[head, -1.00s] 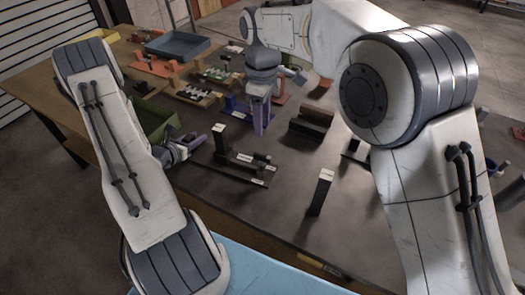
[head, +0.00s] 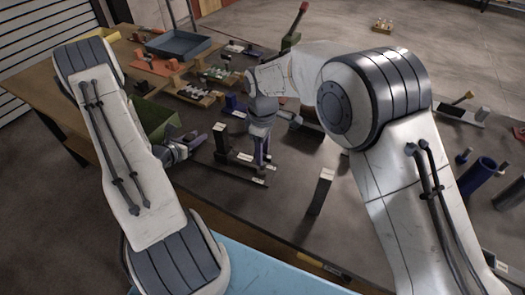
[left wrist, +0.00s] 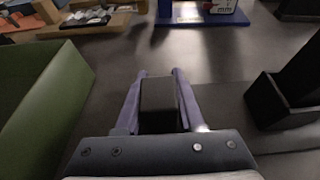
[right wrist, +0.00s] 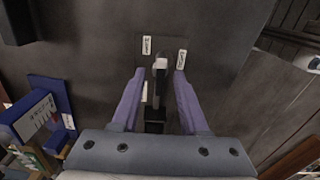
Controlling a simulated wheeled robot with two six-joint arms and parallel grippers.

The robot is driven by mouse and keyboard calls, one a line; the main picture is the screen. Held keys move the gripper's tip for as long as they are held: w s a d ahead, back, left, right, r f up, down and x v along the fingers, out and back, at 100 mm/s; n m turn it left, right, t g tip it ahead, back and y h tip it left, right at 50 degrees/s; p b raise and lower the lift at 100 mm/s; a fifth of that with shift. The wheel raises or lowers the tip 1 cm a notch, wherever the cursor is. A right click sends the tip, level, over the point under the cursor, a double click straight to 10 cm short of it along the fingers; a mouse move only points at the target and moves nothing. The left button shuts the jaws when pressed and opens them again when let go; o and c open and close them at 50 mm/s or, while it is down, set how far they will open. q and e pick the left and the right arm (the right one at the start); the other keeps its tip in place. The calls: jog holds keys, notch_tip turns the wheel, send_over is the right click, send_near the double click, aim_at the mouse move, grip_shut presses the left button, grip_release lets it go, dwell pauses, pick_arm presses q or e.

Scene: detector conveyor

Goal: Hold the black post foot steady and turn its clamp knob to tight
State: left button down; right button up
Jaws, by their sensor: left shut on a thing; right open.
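The black post foot (head: 221,143) stands on the dark table, its post upright and its low base running right. It shows at the right edge of the left wrist view (left wrist: 285,105). My left gripper (head: 198,144) is left of the post, shut on a dark grey block (left wrist: 158,95); I cannot tell what that block belongs to. My right gripper (head: 262,165) is open, pointing down over the base's right end. The clamp knob (right wrist: 160,66), with a pale tip, lies between its fingers with gaps on both sides. White labels (right wrist: 181,60) flank the knob, too small to read.
A green bin (left wrist: 45,95) stands close to the left gripper. A blue stand (right wrist: 52,110) is near the right gripper. Another black post (head: 320,192) stands near the table's front edge. A blue tray (head: 178,44) is farther back. The table between has free room.

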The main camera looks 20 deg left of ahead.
grip_shut()
jog(key=shift+m, duration=0.3)
jog(key=m, duration=0.3)
jog(key=shift+m, duration=0.4)
jog(key=m, duration=0.4)
jog(key=shift+m, duration=0.3)
grip_release()
